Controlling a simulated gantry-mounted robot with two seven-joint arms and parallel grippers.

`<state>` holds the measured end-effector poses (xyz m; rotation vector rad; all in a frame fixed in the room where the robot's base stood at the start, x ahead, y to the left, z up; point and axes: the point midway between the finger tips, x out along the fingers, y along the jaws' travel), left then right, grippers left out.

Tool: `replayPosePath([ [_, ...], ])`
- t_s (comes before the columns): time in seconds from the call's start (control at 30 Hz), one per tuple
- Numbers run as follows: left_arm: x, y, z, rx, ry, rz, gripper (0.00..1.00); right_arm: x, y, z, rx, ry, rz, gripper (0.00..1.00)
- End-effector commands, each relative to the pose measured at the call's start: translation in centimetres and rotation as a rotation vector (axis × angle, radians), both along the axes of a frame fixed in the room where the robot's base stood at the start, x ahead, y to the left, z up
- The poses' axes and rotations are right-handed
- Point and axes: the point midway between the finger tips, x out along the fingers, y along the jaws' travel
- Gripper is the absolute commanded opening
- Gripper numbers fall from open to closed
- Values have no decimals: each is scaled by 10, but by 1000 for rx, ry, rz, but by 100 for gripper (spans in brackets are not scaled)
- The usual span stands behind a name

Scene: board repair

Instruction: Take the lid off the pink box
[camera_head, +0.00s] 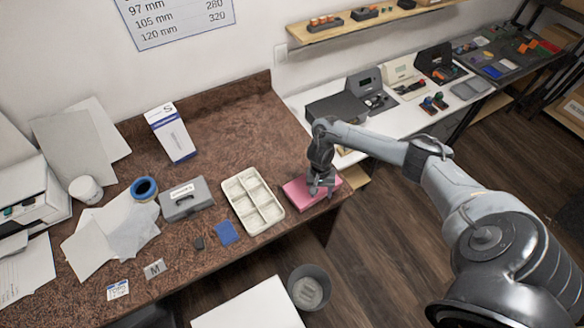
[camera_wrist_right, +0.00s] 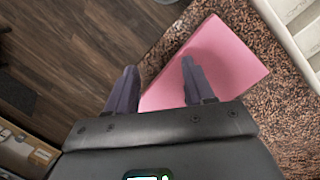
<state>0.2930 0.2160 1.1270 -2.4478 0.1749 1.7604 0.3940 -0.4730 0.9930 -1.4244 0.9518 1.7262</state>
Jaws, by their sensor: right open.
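The pink box (camera_head: 301,197) sits at the right end of the brown counter, near its front edge. Its flat pink top also shows in the right wrist view (camera_wrist_right: 227,57), and no lid seam can be made out. My right gripper (camera_head: 322,190) is over the box's right part. In the right wrist view its fingers (camera_wrist_right: 157,85) are apart with nothing between them; one finger is over the pink top and the other shows against the floor past the counter edge. Whether they touch the box I cannot tell. My left gripper is not in view.
A cream compartment tray (camera_head: 270,221) stands just left of the box. Further left are a grey case (camera_head: 187,204), a blue pad (camera_head: 227,233) and a blue-rimmed roll (camera_head: 144,190). A bin (camera_head: 309,288) stands on the floor below. The counter behind the box is clear.

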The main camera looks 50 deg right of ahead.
Motion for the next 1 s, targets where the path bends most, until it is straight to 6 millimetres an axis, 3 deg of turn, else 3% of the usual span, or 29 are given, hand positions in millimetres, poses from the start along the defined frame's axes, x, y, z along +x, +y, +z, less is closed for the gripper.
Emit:
replayPosePath([
  [0.1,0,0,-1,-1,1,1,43,31,-27,33,-43,-65,-16,53],
  [0.3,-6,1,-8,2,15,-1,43,65,-43,65,-65,-144,-30,53],
  [0.7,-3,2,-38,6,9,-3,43,71,-42,22,-63,-159,-31,53],
  [1.0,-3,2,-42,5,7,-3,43,68,-43,5,-62,-156,-31,53],
])
